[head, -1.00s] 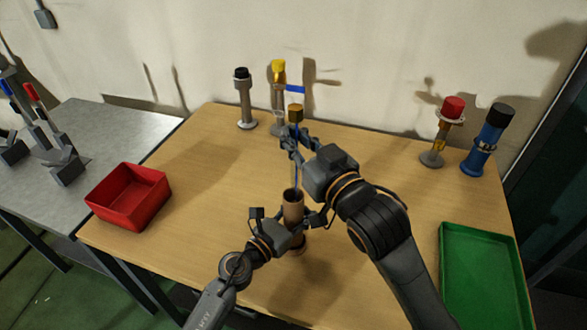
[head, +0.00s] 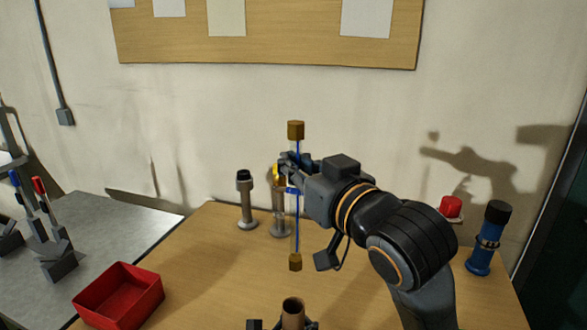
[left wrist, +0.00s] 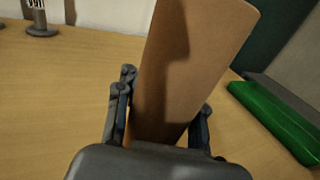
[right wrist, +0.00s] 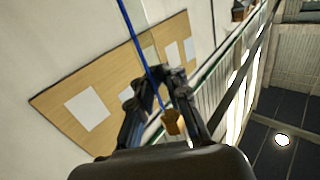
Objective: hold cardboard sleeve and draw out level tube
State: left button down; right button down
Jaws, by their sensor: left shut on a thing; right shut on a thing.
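The level tube (head: 296,225) is a slim clear tube with a blue line inside and brown block caps at both ends. It hangs upright in the air, its lower cap above the sleeve's mouth. My right gripper (head: 290,168) is shut on the tube in its upper part, below the top cap; the tube and one cap also show in the right wrist view (right wrist: 172,122). The brown cardboard sleeve (head: 293,312) stands at the bottom edge of the head view, its lower part cut off. My left gripper (left wrist: 165,100) is shut around the sleeve (left wrist: 185,75).
A grey black-capped cylinder (head: 246,205) and a yellow-topped one (head: 279,215) stand behind the tube. A red-capped piece (head: 451,207) and a blue cylinder (head: 486,240) stand at right. A red bin (head: 118,297) is at left, a green tray (left wrist: 275,118) in the left wrist view.

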pick_arm(q)
jog(key=c, duration=0.7)
grip_release()
jog(key=shift+a, duration=0.1)
jog(key=v, duration=1.2)
jog(key=shift+o, duration=0.3)
jog(key=shift+o, duration=0.6)
